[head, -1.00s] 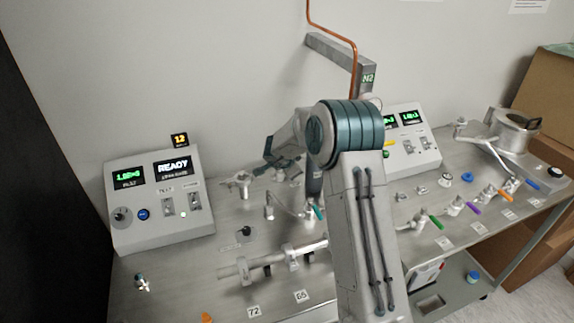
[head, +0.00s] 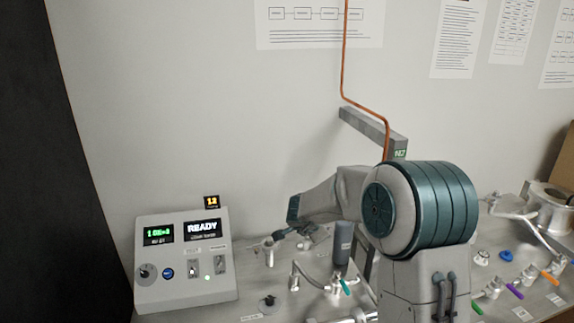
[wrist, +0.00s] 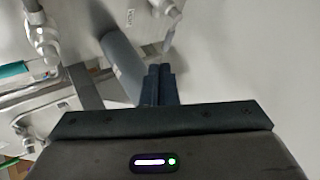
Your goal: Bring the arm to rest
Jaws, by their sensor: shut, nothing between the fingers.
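My gripper (wrist: 159,82) shows in the wrist view with its two dark fingers together and nothing between them. A grey cylinder (wrist: 122,58) and metal fittings on the bench lie beyond the fingers, apart from them as far as I can tell. In the head view my arm rises at the right, bends at a large teal-banded joint, and reaches left over the bench. My gripper's end is small and dark there, near metal fittings, and its fingers are hard to make out.
A control box (head: 187,262) reading READY stands on the bench at left. A grey bracket (head: 372,131) with a copper pipe (head: 344,60) is on the wall behind my arm. Valves with coloured handles (head: 515,291) and a metal vessel (head: 548,207) are at right.

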